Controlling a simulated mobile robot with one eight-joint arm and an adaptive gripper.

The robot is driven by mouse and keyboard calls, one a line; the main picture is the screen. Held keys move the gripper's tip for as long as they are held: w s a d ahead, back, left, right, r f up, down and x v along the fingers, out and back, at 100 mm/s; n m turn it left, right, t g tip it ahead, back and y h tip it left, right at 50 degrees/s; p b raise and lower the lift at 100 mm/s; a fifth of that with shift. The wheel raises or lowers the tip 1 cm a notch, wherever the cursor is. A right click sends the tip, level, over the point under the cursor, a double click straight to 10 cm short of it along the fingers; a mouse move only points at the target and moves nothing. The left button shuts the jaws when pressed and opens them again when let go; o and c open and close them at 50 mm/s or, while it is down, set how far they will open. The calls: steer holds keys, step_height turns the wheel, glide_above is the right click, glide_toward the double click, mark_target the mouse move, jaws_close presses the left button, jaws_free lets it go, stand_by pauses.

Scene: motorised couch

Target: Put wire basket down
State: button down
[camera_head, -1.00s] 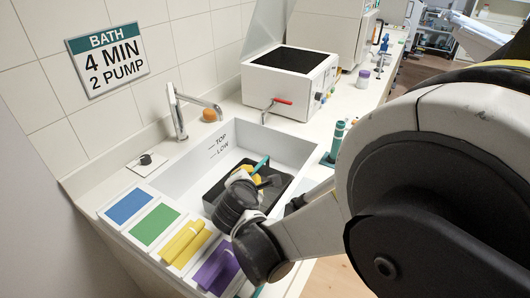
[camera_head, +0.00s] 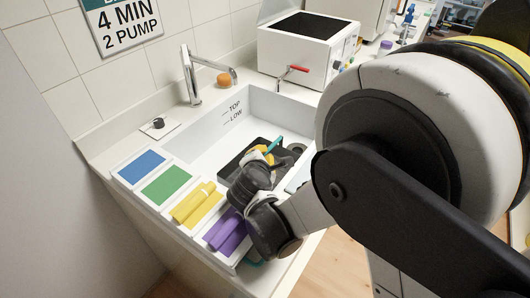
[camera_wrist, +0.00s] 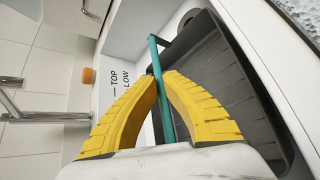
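A black ribbed basket-like tray (camera_wrist: 236,88), apparently the wire basket, is inside the white sink (camera_head: 203,143). It shows as a dark shape (camera_head: 282,157) in the head view, partly hidden by my arm. A teal bar (camera_wrist: 164,100), apparently its handle, crosses above it. My gripper (camera_wrist: 163,76) has its yellow fingertips closed in around this bar, and it also shows over the sink in the head view (camera_head: 265,150). I cannot tell whether the basket touches the sink floor.
A white box machine (camera_head: 304,55) stands at the back. The sink's left part is clear.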

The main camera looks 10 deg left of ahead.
steer(key=c, duration=1.6)
jaws_free()
steer(key=shift+r, duration=0.2)
steer(key=a+r+p+v, duration=0.1)
steer(key=p+v, duration=0.3)
steer(key=v, duration=0.8)
steer(key=d+m, duration=0.2)
steer(key=d, duration=0.2)
steer(key=w+d+r+m+g+h, duration=0.1)
steer(key=d+m, duration=0.1)
steer(key=d, duration=0.2)
steer(key=d+r+m, duration=0.1)
steer(key=d+m, duration=0.1)
steer(key=d, duration=0.1)
steer(key=shift+w+d+r+m+g+h, duration=0.2)
steer(key=shift+w+d+m+g+h, duration=0.1)
steer(key=shift+w+d+g, duration=0.1)
steer(key=s+d+r+m+g, duration=0.1)
steer(key=s+d+m, duration=0.3)
steer(key=d+m, duration=0.2)
steer(key=s+d+r+m+g, duration=0.1)
steer(key=s+d+r+m, duration=0.1)
steer(key=s+d+m, duration=0.2)
steer(key=s+d+r+m+g, duration=0.1)
steer(key=s+d+m, duration=0.3)
steer(key=d+m, duration=0.5)
steer(key=shift+s+d+r+m+y, duration=0.2)
steer(key=shift+d+r+m+y, duration=0.1)
steer(key=shift+d+r+y, duration=0.15)
